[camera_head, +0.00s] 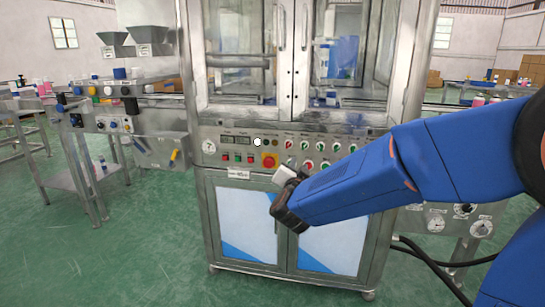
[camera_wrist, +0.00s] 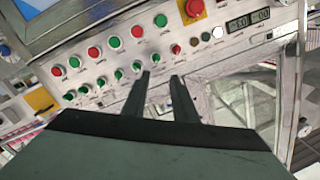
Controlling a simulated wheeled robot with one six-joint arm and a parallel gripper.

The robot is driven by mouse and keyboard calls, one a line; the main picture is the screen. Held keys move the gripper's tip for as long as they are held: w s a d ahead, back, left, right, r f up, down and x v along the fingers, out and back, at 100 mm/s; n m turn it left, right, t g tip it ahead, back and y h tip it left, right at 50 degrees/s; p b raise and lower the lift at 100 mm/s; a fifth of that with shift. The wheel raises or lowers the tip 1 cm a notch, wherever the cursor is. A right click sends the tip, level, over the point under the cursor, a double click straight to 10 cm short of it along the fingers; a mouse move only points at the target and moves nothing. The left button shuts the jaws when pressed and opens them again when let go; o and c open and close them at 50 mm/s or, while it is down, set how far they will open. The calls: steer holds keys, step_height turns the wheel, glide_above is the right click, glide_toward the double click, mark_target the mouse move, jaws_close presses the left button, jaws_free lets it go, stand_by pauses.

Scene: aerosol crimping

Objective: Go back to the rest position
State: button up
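My gripper (camera_wrist: 162,80) shows in the wrist view as two dark fingers held apart with nothing between them. Its fingertips lie in front of the lower edge of the control panel (camera_wrist: 120,60); I cannot tell how wide the space to the panel is. In the head view my blue arm reaches in from the right and ends in front of the crimping machine's panel (camera_head: 215,158), just above the lower cabinet doors (camera_head: 245,215). The fingers are not clear there.
The panel carries red and green buttons, a red emergency stop (camera_head: 269,160) and a lit white lamp (camera_head: 257,142). Glass doors (camera_head: 240,60) stand above. A conveyor line (camera_head: 120,95) is at left; gauges (camera_head: 455,220) and black hoses (camera_head: 430,262) are at right. Green floor is clear at front left.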

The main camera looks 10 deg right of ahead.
steer(key=s+d+f+n+g+y, duration=0.1)
steer(key=s+d+f+n+g, duration=0.2)
steer(key=s, duration=1)
steer(key=s+d+f+n+g+y, duration=0.1)
steer(key=s+d+f+n+g, duration=0.2)
steer(key=s, duration=1)
steer(key=s+d+f+n+g+y, duration=0.2)
steer(key=s+d+f+g, duration=0.3)
steer(key=s, duration=0.8)
steer(key=shift+s+d+f+n+g, duration=0.25)
steer(key=shift+s+d+n+g, duration=0.1)
steer(key=shift+d+n+g, duration=0.25)
